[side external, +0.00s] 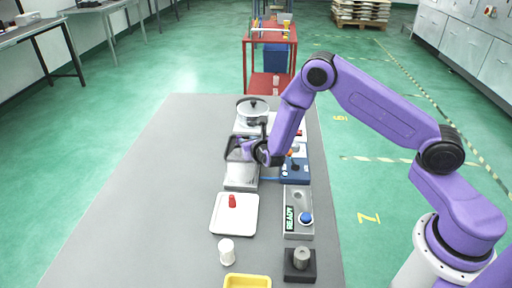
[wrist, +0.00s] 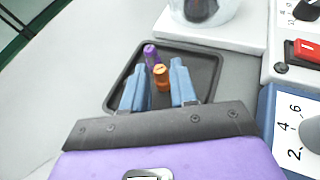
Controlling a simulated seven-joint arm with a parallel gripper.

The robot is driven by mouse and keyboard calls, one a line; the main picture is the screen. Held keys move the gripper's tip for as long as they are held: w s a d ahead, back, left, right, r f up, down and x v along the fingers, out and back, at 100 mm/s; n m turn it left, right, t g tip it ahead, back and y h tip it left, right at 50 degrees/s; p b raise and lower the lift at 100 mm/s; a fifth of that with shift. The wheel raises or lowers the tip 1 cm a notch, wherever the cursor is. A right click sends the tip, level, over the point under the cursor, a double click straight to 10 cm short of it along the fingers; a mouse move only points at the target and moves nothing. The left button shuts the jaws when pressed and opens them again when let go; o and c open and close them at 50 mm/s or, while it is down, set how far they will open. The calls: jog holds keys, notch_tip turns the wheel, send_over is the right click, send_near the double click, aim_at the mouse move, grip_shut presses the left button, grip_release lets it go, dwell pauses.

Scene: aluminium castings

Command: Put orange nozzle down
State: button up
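The orange nozzle (wrist: 161,78) shows between the two blue fingertips of my gripper (wrist: 157,80) in the wrist view, over the black tray (wrist: 213,68). A narrow gap shows between it and the left finger; the right finger is very close to it. My gripper looks open around it. A purple nozzle (wrist: 151,54) lies in the tray just beyond the orange one. In the side view my gripper (side external: 243,149) is low over the dark tray (side external: 232,154), and the orange nozzle cannot be made out there. Whether it rests on the tray floor is hard to tell.
A pot (side external: 253,112) stands behind the tray. A blue panel with a knob (side external: 294,167) is to its right. In front are a white tray with a red piece (side external: 232,201), a READY box (side external: 298,214), a white cylinder (side external: 227,251) and a yellow tray (side external: 247,281). The table's left side is clear.

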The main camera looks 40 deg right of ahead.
jog(key=v, duration=1)
jog(key=shift+s+a+r, duration=0.1)
jog(key=shift+s+r, duration=0.1)
jog(key=shift+s, duration=0.05)
jog(key=s+d+r+m+g+h, duration=0.2)
jog(key=s+d+r+m+g, duration=0.1)
jog(key=s+r+m, duration=0.3)
jog(key=s+d+r+m+g+h, duration=0.1)
jog(key=s+d+r+m+g, duration=0.2)
jog(key=s+m, duration=0.3)
jog(key=s+a+r+m+g+y, duration=0.1)
jog(key=s+a+m+g+y, duration=0.1)
jog(key=s, duration=0.9)
jog(key=s+a+r+m+g+y, duration=0.2)
jog(key=s+m+g+y, duration=0.2)
jog(key=s, duration=0.8)
jog(key=shift+s+r+m+g+y, duration=0.2)
jog(key=shift+r+m+g+y, duration=0.15)
jog(key=shift+m+y, duration=0.45)
